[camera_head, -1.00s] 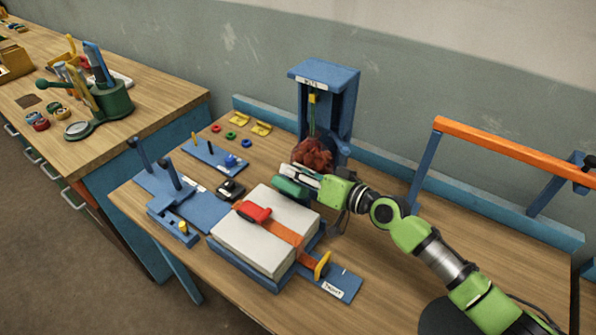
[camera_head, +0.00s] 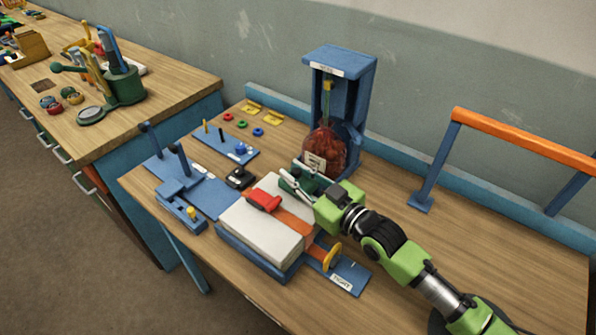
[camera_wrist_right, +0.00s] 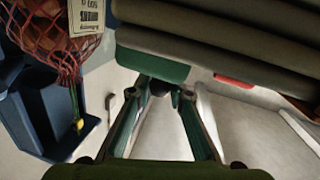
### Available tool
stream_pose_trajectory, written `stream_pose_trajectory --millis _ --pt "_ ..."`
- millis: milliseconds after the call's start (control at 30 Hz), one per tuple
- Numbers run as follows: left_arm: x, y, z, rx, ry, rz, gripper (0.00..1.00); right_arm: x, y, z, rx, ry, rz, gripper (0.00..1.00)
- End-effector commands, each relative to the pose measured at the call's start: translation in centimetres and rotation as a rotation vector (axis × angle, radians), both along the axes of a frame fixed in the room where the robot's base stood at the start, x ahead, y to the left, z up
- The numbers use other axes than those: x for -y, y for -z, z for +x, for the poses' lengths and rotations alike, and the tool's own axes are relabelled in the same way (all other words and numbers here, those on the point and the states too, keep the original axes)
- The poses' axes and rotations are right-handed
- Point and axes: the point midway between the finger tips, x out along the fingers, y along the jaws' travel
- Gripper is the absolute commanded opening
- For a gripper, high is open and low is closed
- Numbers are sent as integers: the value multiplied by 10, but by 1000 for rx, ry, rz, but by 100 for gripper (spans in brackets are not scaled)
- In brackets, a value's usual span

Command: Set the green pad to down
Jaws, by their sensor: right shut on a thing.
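The green pad (camera_head: 312,184) is a dark green block beside the far right corner of the white padded stack, just in front of the blue stand. My right gripper (camera_head: 300,184) is at the pad, with its fingers against it, and hides part of it. In the right wrist view the green pad (camera_wrist_right: 152,67) lies just beyond my fingertips (camera_wrist_right: 165,88). The fingers appear closed on it, though the contact itself is hard to see. My left gripper is not in view.
A blue stand (camera_head: 340,68) holds a red net bag (camera_head: 325,148) close behind the gripper. The white stack (camera_head: 250,228) has an orange strap and red buckle (camera_head: 264,201). A blue pegged board (camera_head: 225,145) lies left. An orange rail (camera_head: 530,142) stands right.

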Motion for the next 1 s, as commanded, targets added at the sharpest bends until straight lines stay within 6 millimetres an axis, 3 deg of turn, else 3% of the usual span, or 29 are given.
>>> stream_pose_trajectory --millis 667,700,733,1000 --pt "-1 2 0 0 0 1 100 -2 5 -3 44 -1 -39 0" --pt "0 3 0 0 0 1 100 -2 5 -3 44 -1 -39 26" --pt "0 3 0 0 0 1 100 -2 5 -3 43 -1 -38 34" --pt "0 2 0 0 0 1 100 -2 3 -2 45 -1 -36 36"
